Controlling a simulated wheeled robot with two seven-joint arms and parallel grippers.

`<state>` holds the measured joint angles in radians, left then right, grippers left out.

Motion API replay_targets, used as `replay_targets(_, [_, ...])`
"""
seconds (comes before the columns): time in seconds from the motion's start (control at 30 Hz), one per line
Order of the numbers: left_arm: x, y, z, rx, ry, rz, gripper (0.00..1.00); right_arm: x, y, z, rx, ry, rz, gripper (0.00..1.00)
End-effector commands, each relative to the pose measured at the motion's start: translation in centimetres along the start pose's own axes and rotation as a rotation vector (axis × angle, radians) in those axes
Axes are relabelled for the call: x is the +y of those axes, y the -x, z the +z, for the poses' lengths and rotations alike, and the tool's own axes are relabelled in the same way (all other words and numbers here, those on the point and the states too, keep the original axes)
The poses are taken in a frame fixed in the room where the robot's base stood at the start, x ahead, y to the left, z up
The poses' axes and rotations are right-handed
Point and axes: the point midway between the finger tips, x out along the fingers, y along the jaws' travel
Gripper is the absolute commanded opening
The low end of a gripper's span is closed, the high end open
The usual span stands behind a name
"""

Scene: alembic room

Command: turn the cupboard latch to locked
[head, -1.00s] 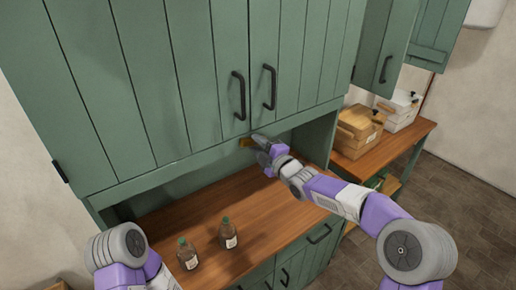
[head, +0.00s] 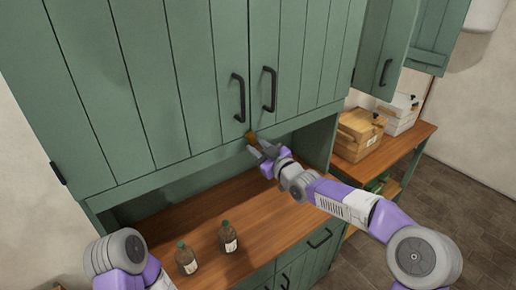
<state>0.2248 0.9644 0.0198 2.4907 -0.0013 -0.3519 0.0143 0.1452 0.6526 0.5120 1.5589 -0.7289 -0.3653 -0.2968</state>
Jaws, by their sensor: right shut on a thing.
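The green cupboard (head: 150,90) has two closed upper doors with dark handles. The small brass-coloured latch (head: 251,136) sits at the bottom edge where the doors meet, below the handles. My right gripper (head: 257,146) is at the latch and shut on it, coming from below right. The latch is partly hidden by the fingers and looks tilted, roughly upright. Of my left arm only a part shows at the lower left; its gripper is out of the frame.
Two brown bottles with green caps (head: 187,258) (head: 228,237) stand on the wooden counter (head: 200,215) below. A wooden box (head: 358,135) and a white box (head: 400,113) stand on the side bench at right. Another cupboard door (head: 385,50) hangs at upper right.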

Motion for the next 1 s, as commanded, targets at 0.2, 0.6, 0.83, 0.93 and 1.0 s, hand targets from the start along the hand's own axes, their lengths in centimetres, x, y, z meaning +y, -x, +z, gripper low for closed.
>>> replay_targets(0.2, [-0.02, -0.05, -0.01, 0.0, 0.0, 0.0, 0.0, 0.01, 0.0, 0.07, 0.0, -0.166, 0.0, 0.0])
replay_targets(0.6, [-0.05, -0.13, -0.01, 0.0, 0.0, 0.0, 0.0, 0.01, 0.0, 0.06, -0.001, -0.329, 0.0, 0.0])
replay_targets(0.83, [-0.05, -0.14, -0.01, 0.0, 0.0, 0.0, 0.0, -0.01, -0.01, 0.03, 0.0, -0.352, 0.0, 0.0])
replay_targets(0.93, [-0.05, -0.14, -0.01, 0.0, 0.0, 0.0, 0.0, -0.01, -0.01, 0.03, 0.0, -0.354, 0.0, 0.0])
replay_targets(1.0, [-0.05, -0.14, -0.01, 0.0, 0.0, 0.0, 0.0, -0.02, -0.01, 0.03, 0.0, -0.354, 0.0, 0.0])
